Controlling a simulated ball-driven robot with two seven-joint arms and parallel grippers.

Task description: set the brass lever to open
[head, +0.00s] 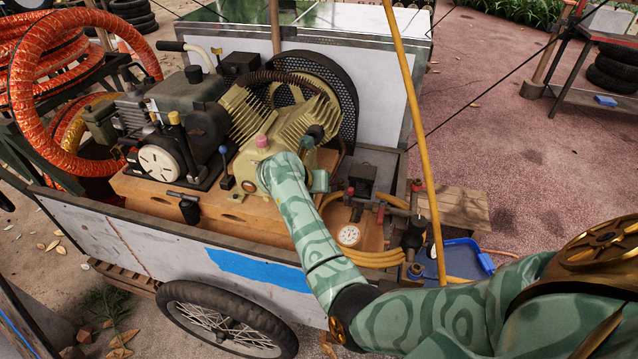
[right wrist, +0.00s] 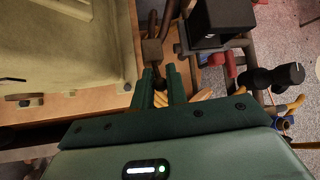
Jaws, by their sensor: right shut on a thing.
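My right arm reaches over the cart's near side, and its gripper (head: 320,181) is beside the yellow-green compressor (head: 297,118). In the right wrist view the two green fingers (right wrist: 159,87) point away from the camera and are close together, shut on a small dark piece between their tips. A brownish, brass-like block (right wrist: 152,51) on the pipework sits just beyond the tips. The held piece seems to be the brass lever, but the fingers hide most of it, so its angle cannot be read. My left gripper is not in view.
A black box (head: 362,177) stands right of the gripper; it is close to the fingers in the right wrist view (right wrist: 215,22). Red-handled valves (head: 392,201), a round gauge (head: 348,235) and yellow hose (head: 375,259) crowd the cart's right end. A blue tray (head: 462,258) lies beyond.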

